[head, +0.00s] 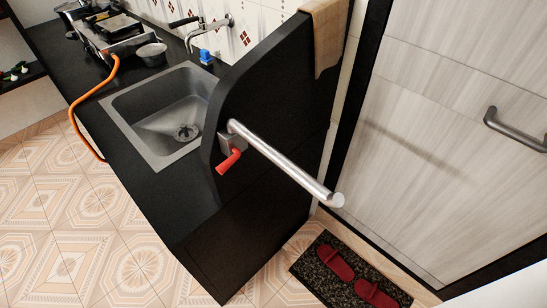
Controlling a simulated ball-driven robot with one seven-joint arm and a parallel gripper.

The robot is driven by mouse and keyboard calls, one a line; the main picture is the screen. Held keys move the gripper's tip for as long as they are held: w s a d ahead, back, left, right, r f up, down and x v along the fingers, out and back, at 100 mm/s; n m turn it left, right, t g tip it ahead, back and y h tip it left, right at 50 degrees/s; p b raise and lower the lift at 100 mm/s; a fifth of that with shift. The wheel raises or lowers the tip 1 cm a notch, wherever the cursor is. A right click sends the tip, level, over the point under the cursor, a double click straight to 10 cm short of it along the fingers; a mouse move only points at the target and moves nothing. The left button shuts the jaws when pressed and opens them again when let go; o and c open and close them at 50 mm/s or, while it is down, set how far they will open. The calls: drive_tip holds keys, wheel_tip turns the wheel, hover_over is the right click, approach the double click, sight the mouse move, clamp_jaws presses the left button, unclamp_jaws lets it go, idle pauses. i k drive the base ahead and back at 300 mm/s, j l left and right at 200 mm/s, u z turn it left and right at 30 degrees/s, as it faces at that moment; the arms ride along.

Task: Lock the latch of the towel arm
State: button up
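The towel arm (285,163) is a silver bar fixed to the edge of the black side panel. It sticks out towards the lower right and ends in a rounded tip. Its latch (229,161) is a red lever at the grey mount, at the arm's root. The lever points down and to the left. I cannot tell from this view whether the latch is locked. My gripper is not in view.
The black counter holds a steel sink (172,114) and a stove (112,35) with an orange hose (92,98). A towel (326,38) hangs over the panel. A door (455,120) stands at right. A dark mat (343,276) with red slippers lies below. Tiled floor is free at left.

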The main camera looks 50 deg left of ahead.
sight(224, 165)
drive_tip(key=u, duration=1.35)
drive_tip(key=j+u, duration=0.15)
drive_tip(key=j, duration=0.3)
drive_tip(key=i+j+u, duration=0.1)
drive_tip(key=j, duration=0.35)
drive_tip(key=i+j+u, duration=0.15)
drive_tip(key=j, duration=0.25)
